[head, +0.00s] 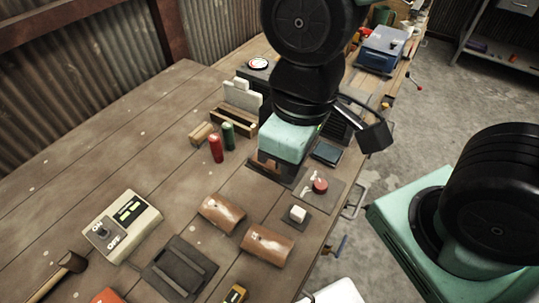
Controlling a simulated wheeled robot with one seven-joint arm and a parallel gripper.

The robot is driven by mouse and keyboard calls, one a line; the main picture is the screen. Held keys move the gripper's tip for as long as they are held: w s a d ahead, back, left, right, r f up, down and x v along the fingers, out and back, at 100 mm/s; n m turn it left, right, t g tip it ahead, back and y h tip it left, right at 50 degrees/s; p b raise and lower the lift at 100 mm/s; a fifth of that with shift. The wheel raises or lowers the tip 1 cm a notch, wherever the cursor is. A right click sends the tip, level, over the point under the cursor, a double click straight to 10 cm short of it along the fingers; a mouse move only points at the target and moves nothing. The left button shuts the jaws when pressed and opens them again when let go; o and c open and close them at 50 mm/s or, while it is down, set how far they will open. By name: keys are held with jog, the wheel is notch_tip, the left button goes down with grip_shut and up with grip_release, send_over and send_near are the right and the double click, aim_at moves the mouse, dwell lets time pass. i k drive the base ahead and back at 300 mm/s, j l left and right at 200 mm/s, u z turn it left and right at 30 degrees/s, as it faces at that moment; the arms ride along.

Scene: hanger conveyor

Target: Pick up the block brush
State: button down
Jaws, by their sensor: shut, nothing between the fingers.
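My gripper (276,168) is over the far middle of the wooden workbench, hanging from its teal hand. Its fingers point down, are small and dark in view, and are shut with nothing between them. Just left of it is a wooden block with pale upright pieces (240,97), which may be the block brush; I cannot tell for certain. A smaller wooden block (203,134) lies at its near left. My arm and hand hide part of the bench behind them.
A red cylinder (216,148) and a green cylinder (228,134) stand close left of my gripper.

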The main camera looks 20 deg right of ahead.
aim_at(198, 137)
jog(key=k, duration=0.55)
jog(key=k+u, duration=0.1)
jog(key=u, duration=1.45)
jog(key=l+u, duration=0.3)
jog(key=l, duration=0.2)
jog(key=k+l+u, duration=0.1)
jog(key=l+u, duration=0.2)
jog(key=l, duration=0.15)
jog(key=k+l+u, duration=0.1)
jog(key=l+u, duration=0.2)
jog(key=l, duration=0.4)
jog(key=k+l, duration=0.15)
jog(key=l, duration=0.15)
